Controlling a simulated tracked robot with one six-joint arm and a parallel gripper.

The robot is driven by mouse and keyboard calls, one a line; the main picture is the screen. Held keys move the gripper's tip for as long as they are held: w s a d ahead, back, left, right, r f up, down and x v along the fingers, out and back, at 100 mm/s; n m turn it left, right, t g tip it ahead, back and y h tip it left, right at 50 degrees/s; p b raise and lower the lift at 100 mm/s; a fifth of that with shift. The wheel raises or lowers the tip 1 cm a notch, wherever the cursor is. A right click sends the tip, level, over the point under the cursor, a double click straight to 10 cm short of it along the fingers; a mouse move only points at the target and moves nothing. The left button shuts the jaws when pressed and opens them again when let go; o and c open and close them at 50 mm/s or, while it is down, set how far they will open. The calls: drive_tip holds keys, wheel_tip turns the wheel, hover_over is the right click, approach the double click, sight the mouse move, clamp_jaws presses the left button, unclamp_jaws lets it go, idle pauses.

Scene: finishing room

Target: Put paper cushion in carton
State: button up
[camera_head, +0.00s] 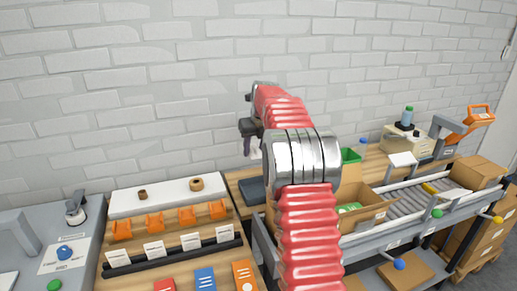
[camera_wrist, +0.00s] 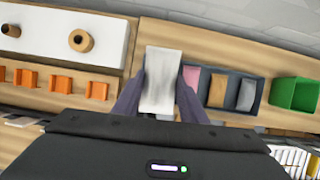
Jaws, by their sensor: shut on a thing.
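The pale grey-white paper cushion (camera_wrist: 162,75) stands between the two dark fingers of my gripper (camera_wrist: 164,92) in the wrist view. The fingers are shut on its sides. In the head view my gripper (camera_head: 250,140) is up near the wall, left of my red arm, with a small pale part of the cushion (camera_head: 254,150) showing below it. An open brown carton (camera_head: 372,216) stands at the right of my arm on the conveyor, with something green inside. My arm hides the carton's left part. The gripper is to the left of the carton and apart from it.
A dark divided tray (camera_wrist: 233,112) with pink and brown pieces lies right of the cushion. A green bin (camera_wrist: 295,93) is beyond it. A rack with orange holders (camera_head: 185,217) stands at left. A roller conveyor (camera_head: 408,203) runs right toward a closed box (camera_head: 478,172).

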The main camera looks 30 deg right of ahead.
drive_tip(key=s+a+f+m+g, duration=0.3)
drive_tip(key=s+a+m, duration=0.1)
drive_tip(key=a+m, duration=0.7)
drive_tip(key=s+a+f+m+g, duration=0.3)
drive_tip(key=s+a+m, duration=0.1)
drive_tip(key=a+m, duration=0.7)
drive_tip(key=s+a+f+m+g+y, duration=0.1)
drive_tip(key=s+a+f+m+g, duration=0.2)
drive_tip(key=a+m, duration=0.8)
drive_tip(key=shift+s+a+m, duration=0.2)
drive_tip(key=shift+s+m, duration=0.1)
drive_tip(key=shift+s, duration=0.1)
drive_tip(key=shift+s+f, duration=0.1)
drive_tip(key=shift+s, duration=0.05)
